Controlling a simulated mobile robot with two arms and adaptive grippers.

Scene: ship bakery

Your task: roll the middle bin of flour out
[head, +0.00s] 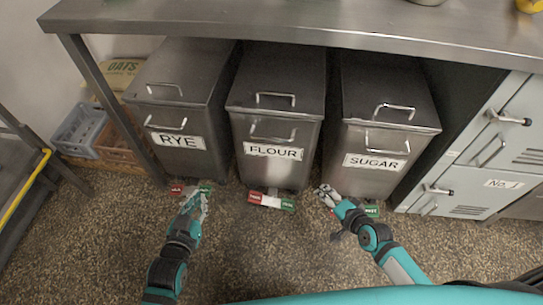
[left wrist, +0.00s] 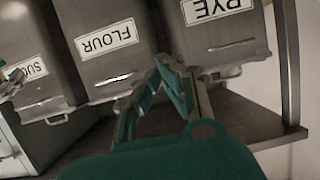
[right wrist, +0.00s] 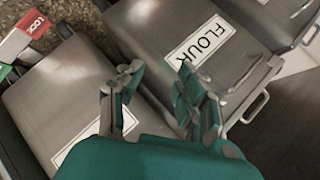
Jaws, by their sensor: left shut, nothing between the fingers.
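The flour bin (head: 272,175) is a grey metal bin in the middle under the table, with a FLOUR label (head: 273,151), a front handle (head: 272,138) and a lid handle (head: 275,96). A red and green pedal (head: 271,201) sits at its foot. The bin also shows in the left wrist view (left wrist: 112,60) and the right wrist view (right wrist: 160,25). My left gripper (head: 204,190) is shut and empty, low in front of the rye bin (head: 190,165). My right gripper (head: 322,190) is open and empty, low near the sugar bin (head: 365,180).
The bins stand close side by side under a metal table (head: 250,27). Pedals also show at the rye and sugar bins, partly covered by my grippers. Grey lockers (head: 490,150) stand at right, crates (head: 80,130) at left. The speckled floor (head: 260,250) in front is clear.

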